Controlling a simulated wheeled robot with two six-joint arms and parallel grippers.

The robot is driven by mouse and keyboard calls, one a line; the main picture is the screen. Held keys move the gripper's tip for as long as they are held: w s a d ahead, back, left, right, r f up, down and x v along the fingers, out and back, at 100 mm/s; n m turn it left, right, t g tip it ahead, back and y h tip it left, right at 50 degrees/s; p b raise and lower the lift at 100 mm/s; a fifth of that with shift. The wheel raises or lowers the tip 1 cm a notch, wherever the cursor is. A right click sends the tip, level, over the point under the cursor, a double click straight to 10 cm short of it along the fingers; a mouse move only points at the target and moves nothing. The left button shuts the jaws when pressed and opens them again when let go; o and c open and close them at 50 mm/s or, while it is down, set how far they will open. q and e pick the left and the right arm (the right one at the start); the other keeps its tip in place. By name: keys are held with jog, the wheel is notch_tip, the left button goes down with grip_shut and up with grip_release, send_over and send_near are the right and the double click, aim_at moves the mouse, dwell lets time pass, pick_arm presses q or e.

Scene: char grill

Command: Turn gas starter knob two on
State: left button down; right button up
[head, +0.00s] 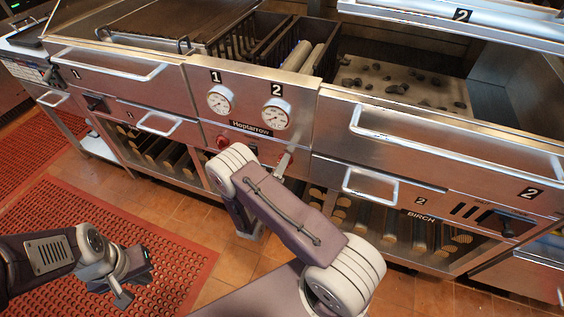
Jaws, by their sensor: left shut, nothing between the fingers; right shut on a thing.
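The grill's front panel carries gauge 1 (220,99) and gauge 2 (275,114), each under its number. A red knob (222,142) shows on the panel below gauge 1, partly covered by my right arm. My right gripper (284,163) reaches the panel just below gauge 2 and is shut on what appears to be gas starter knob two. My gripper and arm hide that knob, so its turn position cannot be seen. My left gripper (122,298) is shut and empty, low at the left over the floor mat, well away from the panel.
Drawer handles (370,186) stick out on both sides of the panel. Open shelves below hold logs (420,236). A charcoal bed (400,88) lies at the upper right. A red perforated mat (60,215) covers the floor at left, with free room above it.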

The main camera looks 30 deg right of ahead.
jog(key=shift+n+p, duration=0.6)
jog(key=shift+n, duration=1.3)
jog(key=shift+f, duration=0.1)
jog(key=o, duration=1.4)
jog(key=shift+c, duration=0.2)
jog(key=v, duration=0.9)
jog(key=shift+p, duration=0.4)
